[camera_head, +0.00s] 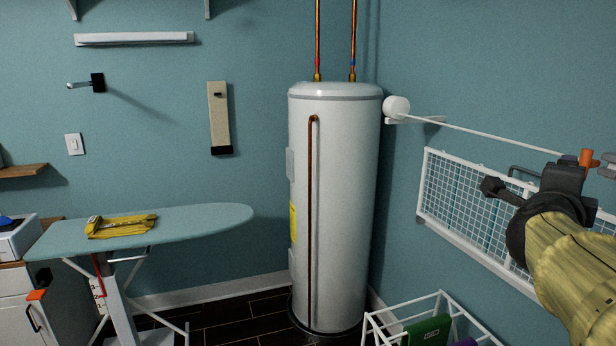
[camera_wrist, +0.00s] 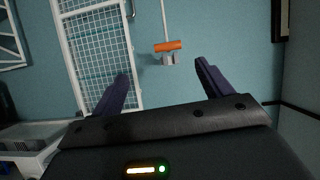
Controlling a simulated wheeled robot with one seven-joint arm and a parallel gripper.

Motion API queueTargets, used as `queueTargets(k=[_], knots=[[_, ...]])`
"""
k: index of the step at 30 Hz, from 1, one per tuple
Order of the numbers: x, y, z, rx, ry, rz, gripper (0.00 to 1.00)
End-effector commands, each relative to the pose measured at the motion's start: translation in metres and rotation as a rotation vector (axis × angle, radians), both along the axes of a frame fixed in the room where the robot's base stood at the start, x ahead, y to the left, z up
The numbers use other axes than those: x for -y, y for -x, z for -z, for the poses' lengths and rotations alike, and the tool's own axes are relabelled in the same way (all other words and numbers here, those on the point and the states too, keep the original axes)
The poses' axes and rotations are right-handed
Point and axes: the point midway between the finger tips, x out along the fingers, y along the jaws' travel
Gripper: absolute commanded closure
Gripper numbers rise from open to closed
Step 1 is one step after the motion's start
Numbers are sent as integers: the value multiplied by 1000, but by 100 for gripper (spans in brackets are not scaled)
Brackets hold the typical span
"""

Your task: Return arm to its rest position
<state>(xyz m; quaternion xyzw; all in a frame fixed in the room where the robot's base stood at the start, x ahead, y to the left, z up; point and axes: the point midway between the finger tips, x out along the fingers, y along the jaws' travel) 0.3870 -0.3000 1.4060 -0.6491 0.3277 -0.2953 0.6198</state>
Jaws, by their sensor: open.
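My gripper (camera_wrist: 160,84) shows in the wrist view with its two dark fingers spread apart and nothing between them. Beyond the fingers are the blue-green wall and an orange clip or handle (camera_wrist: 168,46) on a pale rod. In the head view my arm, in a yellow-green sleeve with a black wrist, reaches in from the right edge, in front of the white wall grid rack (camera_head: 465,205). The fingertips are hard to make out there. The orange piece also shows in the head view (camera_head: 586,158), just above the wrist; I cannot tell the gap between them.
A white clothesline (camera_head: 475,132) runs along the right wall. A white drying rack (camera_head: 385,325) with green and purple cloth stands low in front. A tall white water heater (camera_head: 340,200) fills the corner. An ironing board (camera_head: 190,222) with a folded yellow cloth (camera_head: 121,226) stands left.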

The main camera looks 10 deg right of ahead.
Motion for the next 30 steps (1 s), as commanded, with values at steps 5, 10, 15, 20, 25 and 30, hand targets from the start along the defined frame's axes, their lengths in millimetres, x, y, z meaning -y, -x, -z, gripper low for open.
queueTargets(k=[5,10,15,20,25,30], knots=[[-44,-48,48,-255,66,-215,22],[-113,-84,120,-582,175,-514,22],[-183,-86,197,-904,306,-832,22],[-245,-54,266,-1214,456,-1163,22],[-289,6,324,-1519,638,-1512,22],[-300,40,345,-1661,739,-1680,22]])
